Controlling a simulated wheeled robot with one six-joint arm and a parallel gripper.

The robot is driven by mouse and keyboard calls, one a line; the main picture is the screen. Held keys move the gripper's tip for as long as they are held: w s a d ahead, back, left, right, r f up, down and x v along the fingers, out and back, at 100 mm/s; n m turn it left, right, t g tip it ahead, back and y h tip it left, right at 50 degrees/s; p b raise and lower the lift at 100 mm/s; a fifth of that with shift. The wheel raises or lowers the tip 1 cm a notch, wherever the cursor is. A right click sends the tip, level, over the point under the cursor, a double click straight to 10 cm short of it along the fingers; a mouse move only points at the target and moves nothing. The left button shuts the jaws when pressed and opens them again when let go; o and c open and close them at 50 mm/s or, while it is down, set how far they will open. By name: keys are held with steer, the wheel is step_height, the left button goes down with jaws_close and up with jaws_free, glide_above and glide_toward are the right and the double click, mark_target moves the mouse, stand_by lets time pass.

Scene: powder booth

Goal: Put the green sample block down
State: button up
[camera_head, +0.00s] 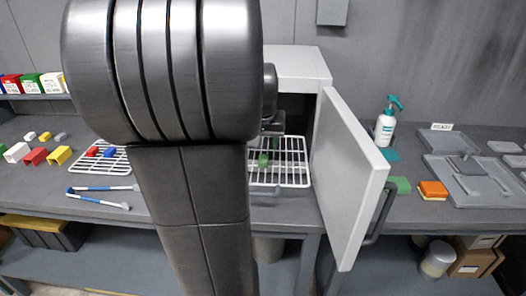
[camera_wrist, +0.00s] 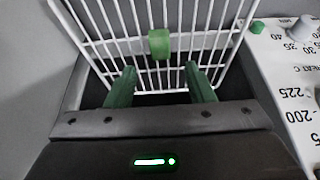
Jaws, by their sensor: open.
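The green sample block (camera_head: 263,160) rests on a white wire rack (camera_head: 304,163) at the open front of a white oven-like cabinet (camera_head: 300,62). In the wrist view the block (camera_wrist: 159,43) sits on the rack bars (camera_wrist: 232,42), just beyond my fingertips. My gripper (camera_wrist: 157,69) is open, with one green finger on each side and nothing between them. The block appears apart from both fingers. In the head view my arm hides part of the cabinet and rack, and the gripper shows only in part.
The cabinet's open door (camera_head: 345,175) juts forward to the right of the rack. A control panel (camera_wrist: 285,80) with a knob and numbers is close on the right. Blue-white tongs (camera_head: 100,197) and a second rack (camera_head: 118,160) with red and blue blocks lie left.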

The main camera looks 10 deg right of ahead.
steer(key=v, duration=0.5)
stand_by(1.1)
